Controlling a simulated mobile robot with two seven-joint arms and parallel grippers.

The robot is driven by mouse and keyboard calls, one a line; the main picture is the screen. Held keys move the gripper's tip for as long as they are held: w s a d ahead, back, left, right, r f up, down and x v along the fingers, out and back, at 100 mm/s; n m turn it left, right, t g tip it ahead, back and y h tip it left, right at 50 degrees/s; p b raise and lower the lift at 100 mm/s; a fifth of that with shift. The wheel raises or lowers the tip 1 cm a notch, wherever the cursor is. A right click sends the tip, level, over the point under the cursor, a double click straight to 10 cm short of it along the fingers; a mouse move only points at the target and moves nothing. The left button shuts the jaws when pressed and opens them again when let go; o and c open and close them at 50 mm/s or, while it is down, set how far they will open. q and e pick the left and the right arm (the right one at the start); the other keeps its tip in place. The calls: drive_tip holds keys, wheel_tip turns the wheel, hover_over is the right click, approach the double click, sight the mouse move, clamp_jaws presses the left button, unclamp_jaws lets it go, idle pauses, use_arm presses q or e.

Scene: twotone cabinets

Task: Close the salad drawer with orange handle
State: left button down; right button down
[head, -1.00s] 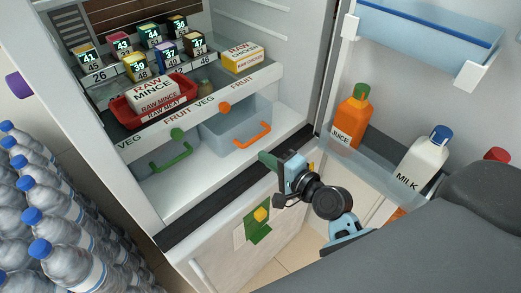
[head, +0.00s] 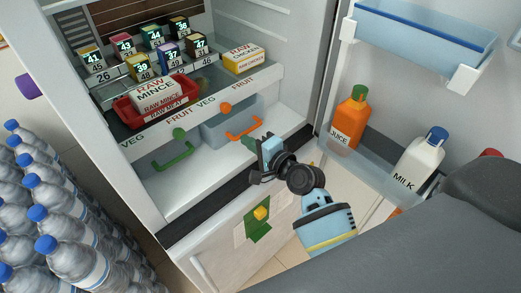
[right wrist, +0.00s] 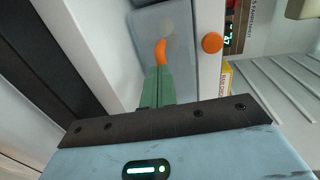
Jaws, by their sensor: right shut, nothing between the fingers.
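The salad drawer is a translucent blue-grey bin (head: 222,130) low in the fridge, under the lower shelf, and it sticks out a little. Its orange handle (head: 244,127) is on its front. My right gripper (head: 248,142) is shut and empty, with its green fingertips close to the drawer front just below the handle. In the right wrist view the shut green fingers (right wrist: 157,88) point at the orange handle (right wrist: 160,52), which they partly hide; I cannot tell whether they touch. The drawer (right wrist: 180,60) shows behind them. My left gripper is not in view.
A drawer with a green handle (head: 174,155) is to the left. A red tray (head: 150,105) of raw mince and several small boxes stand on the shelf above. The open fridge door at right holds juice (head: 348,122) and milk (head: 420,158). Several water bottles (head: 60,215) stand at left.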

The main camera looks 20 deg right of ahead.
drive_tip(key=x, duration=0.4)
drive_tip(key=shift+w+a+r, duration=0.1)
drive_tip(key=shift+w+r, duration=0.15)
drive_tip(key=shift+w, duration=0.15)
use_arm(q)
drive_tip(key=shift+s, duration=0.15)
use_arm(e)
drive_tip(key=shift+r, duration=0.1)
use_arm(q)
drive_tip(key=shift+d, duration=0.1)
use_arm(e)
drive_tip(key=shift+s, duration=0.1)
